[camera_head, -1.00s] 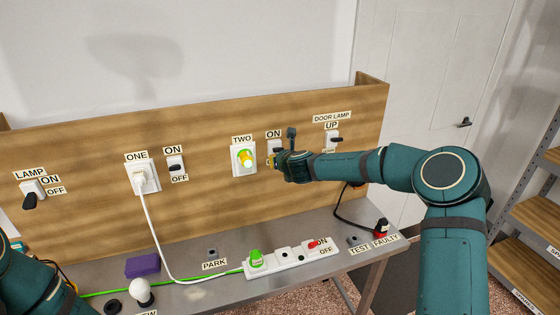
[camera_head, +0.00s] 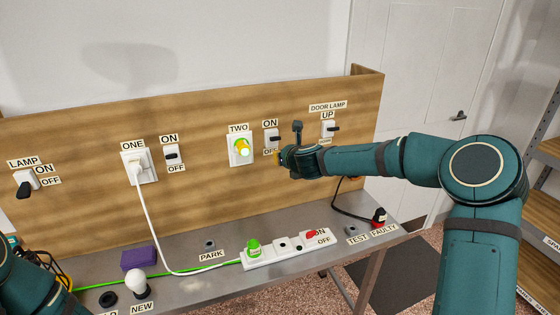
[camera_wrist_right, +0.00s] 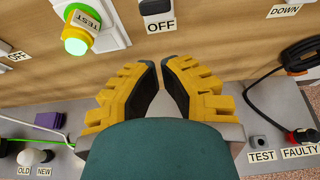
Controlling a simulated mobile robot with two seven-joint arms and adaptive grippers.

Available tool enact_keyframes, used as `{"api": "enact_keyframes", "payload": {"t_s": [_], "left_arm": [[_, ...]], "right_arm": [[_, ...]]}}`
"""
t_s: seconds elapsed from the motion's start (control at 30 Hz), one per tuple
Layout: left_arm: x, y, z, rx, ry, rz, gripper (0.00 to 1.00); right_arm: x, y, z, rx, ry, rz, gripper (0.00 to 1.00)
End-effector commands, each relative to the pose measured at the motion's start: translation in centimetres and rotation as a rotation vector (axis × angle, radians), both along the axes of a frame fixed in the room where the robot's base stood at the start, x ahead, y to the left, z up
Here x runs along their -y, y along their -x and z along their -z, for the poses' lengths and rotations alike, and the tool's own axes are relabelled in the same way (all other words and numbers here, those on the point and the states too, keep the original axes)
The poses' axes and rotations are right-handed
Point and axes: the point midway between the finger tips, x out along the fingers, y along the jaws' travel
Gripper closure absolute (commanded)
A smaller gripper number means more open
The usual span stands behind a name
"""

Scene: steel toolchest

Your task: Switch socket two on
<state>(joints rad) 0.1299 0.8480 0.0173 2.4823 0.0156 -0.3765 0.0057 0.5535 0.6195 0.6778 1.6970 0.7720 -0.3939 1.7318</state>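Socket two (camera_head: 240,149) is on the wooden board, with a yellow tester (camera_head: 241,148) plugged in. The tester's end glows green and also shows in the right wrist view (camera_wrist_right: 78,34). The switch beside socket two (camera_head: 271,138) has a dark lever between its ON and OFF labels; I cannot tell its setting. My right gripper (camera_head: 281,157) is just below and right of this switch, apart from it. In the wrist view its yellow fingers (camera_wrist_right: 161,62) are nearly together, empty, below the OFF label. My left gripper (camera_head: 62,283) is partly visible at the lower left.
Socket one (camera_head: 140,166) holds a white plug; its switch (camera_head: 172,155) is beside it. A power strip (camera_head: 288,250), purple block (camera_head: 140,259) and white bulb (camera_head: 135,283) are on the bench.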

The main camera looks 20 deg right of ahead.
Motion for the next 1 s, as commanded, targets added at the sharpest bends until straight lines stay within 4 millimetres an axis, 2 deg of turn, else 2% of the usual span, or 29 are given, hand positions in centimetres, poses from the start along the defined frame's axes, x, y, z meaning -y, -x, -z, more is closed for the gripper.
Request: {"api": "enact_keyframes", "payload": {"t_s": [0.1,0.3,0.8,0.93,1.0], "left_arm": [[0.0,0.0,0.1,0.0,0.0,0.0,1.0],[0.0,0.0,0.2,0.0,0.0,0.0,1.0],[0.0,0.0,0.2,0.0,0.0,0.0,1.0],[0.0,0.0,0.3,0.0,0.0,0.0,1.0],[0.0,0.0,0.4,-0.001,0.0,0.0,1.0]], "right_arm": [[0.1,1.3,-1.4,0.002,0.003,0.001,1.0],[0.1,2.5,-2.4,0.001,0.002,0.0,1.0],[0.1,2.7,-2.6,0.0,0.001,0.0,1.0],[-0.3,2.9,-1.7,-0.011,0.031,-0.023,1.0],[-1.1,3.4,0.2,-0.033,0.102,-0.074,1.0]]}}
